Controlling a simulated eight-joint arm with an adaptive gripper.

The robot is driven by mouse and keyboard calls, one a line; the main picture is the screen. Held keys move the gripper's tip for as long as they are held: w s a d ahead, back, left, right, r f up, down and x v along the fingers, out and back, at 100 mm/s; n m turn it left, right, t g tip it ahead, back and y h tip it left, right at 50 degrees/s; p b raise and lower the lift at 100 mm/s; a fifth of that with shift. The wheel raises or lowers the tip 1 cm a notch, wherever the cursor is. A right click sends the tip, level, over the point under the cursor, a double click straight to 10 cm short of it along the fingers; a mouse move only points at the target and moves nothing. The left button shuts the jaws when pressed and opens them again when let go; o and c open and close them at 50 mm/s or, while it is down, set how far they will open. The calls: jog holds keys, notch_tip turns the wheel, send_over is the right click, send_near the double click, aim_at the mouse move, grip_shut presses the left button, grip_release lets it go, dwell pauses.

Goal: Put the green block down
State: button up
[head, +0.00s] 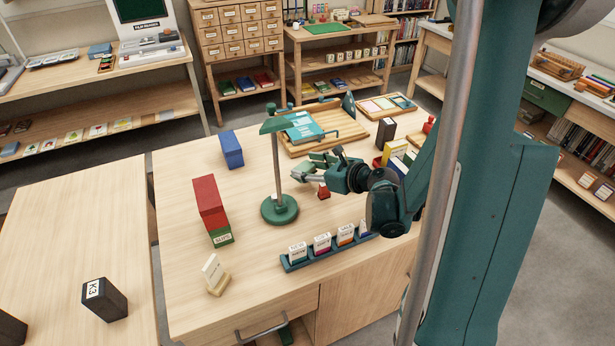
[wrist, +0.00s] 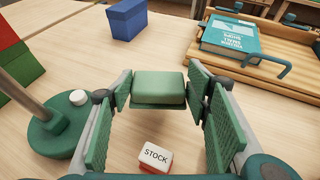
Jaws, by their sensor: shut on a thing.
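The green block (wrist: 158,88) sits between the fingertips of my gripper (wrist: 158,92) in the wrist view, with a pad against each end. In the head view my gripper (head: 312,168) is over the middle of the table, to the right of the lamp post, and the green block (head: 318,157) is partly hidden by the fingers. The block appears level and held above the tabletop (head: 185,185); the exact gap cannot be told.
A green lamp (head: 280,209) stands close to my gripper. A red stamp marked STOCK (wrist: 155,157) lies below the fingers. Red blocks (head: 208,201) stand at left, a blue box (head: 231,149) behind, a wooden tray (head: 310,143) at the back, and a card rack (head: 325,251) in front.

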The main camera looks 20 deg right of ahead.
jog(key=shift+f+b, duration=0.7)
jog(key=shift+f, duration=1.35)
jog(key=o, duration=0.9)
jog(key=shift+p+v, duration=1)
jog(key=shift+v, duration=5)
